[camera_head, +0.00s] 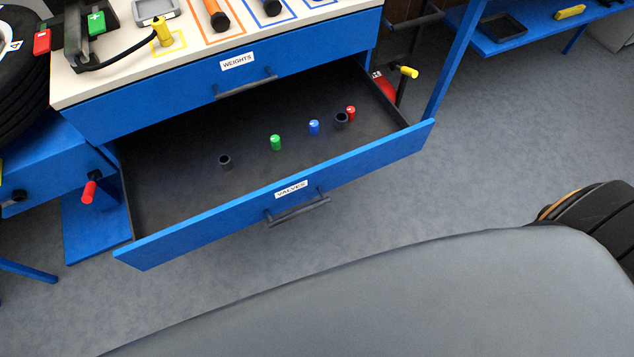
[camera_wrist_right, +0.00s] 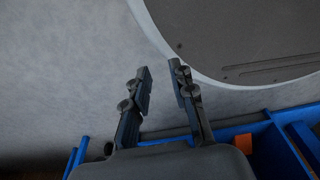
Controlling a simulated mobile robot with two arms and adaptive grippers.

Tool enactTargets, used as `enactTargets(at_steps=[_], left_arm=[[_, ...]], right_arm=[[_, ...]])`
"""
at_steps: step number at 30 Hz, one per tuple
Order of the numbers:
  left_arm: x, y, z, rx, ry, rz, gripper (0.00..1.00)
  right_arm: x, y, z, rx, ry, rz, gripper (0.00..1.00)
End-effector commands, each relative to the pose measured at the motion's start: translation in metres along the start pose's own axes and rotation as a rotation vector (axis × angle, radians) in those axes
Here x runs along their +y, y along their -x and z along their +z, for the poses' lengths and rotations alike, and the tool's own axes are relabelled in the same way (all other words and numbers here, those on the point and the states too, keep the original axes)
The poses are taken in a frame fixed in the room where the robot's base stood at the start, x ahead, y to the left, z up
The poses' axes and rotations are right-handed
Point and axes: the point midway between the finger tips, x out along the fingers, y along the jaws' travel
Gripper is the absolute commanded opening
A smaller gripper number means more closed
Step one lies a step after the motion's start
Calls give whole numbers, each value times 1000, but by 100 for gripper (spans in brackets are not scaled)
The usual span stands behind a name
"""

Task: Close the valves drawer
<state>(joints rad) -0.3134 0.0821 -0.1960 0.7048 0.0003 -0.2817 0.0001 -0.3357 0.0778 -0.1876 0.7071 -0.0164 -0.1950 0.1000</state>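The valves drawer (camera_head: 370,166) is a blue-fronted drawer with a dark interior, pulled well out from the workbench in the head view. Its front bears a "VALVES" label (camera_head: 291,189) and a dark bar handle (camera_head: 297,210). Inside stand a green cap (camera_head: 275,142), a blue cap (camera_head: 314,127), a red cap (camera_head: 351,112) and two dark ones. My right gripper (camera_wrist_right: 163,80) shows in the right wrist view with its fingers apart and nothing between them. Neither gripper appears in the head view, so their distance from the handle cannot be told.
The weights drawer (camera_head: 190,82) above is shut. The workbench top (camera_head: 130,72) carries tools and coloured outlines. A red-handled part (camera_head: 89,192) is left of the open drawer; a yellow-handled one (camera_head: 409,72) is right. Grey floor (camera_head: 480,170) in front is clear.

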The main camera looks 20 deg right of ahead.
Motion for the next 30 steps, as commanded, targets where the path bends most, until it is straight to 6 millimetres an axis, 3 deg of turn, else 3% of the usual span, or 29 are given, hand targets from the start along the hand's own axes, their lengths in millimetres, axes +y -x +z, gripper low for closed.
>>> enactTargets(at_steps=[1,2,5,11,17,21,27,30], left_arm=[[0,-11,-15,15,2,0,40],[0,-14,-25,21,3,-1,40],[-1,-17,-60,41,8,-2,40],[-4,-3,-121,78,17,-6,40],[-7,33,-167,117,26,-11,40],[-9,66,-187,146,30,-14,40],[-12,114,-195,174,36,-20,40],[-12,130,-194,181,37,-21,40]], right_arm=[[-5,-10,-13,56,-62,-8,8],[-8,-12,-23,94,-109,-14,2],[-13,-10,-62,239,-290,-48,0],[-11,26,-137,527,-654,-182,0],[2,95,-199,790,-965,-404,0],[12,160,-231,946,-1132,-611,0],[20,249,-255,1078,-1269,-901,0],[20,279,-260,1104,-1296,-997,0]])
